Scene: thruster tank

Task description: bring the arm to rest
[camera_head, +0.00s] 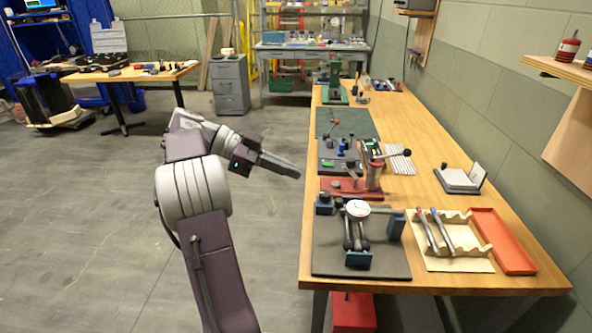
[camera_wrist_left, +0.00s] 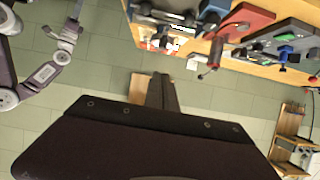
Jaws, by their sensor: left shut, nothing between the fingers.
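My left arm comes up from the bottom of the head view. Its gripper (camera_head: 296,173) is shut and empty, with the fingers together and pointing right, by the left edge of the wooden workbench (camera_head: 425,133). In the left wrist view the shut fingers (camera_wrist_left: 162,90) show with nothing between them. A grey jointed arm (camera_wrist_left: 48,70) shows at the left of the left wrist view; it looks like my right arm. Its end is too small to tell whether that gripper is open or shut. The head view does not show it.
Near the left gripper, the bench holds a red fixture with a lever (camera_head: 374,176) and a dark mat (camera_head: 330,255) with a dial gauge (camera_head: 357,209). A pen rack (camera_head: 455,262) and red tray (camera_head: 503,240) lie at the right. The floor (camera_head: 100,220) at left is clear.

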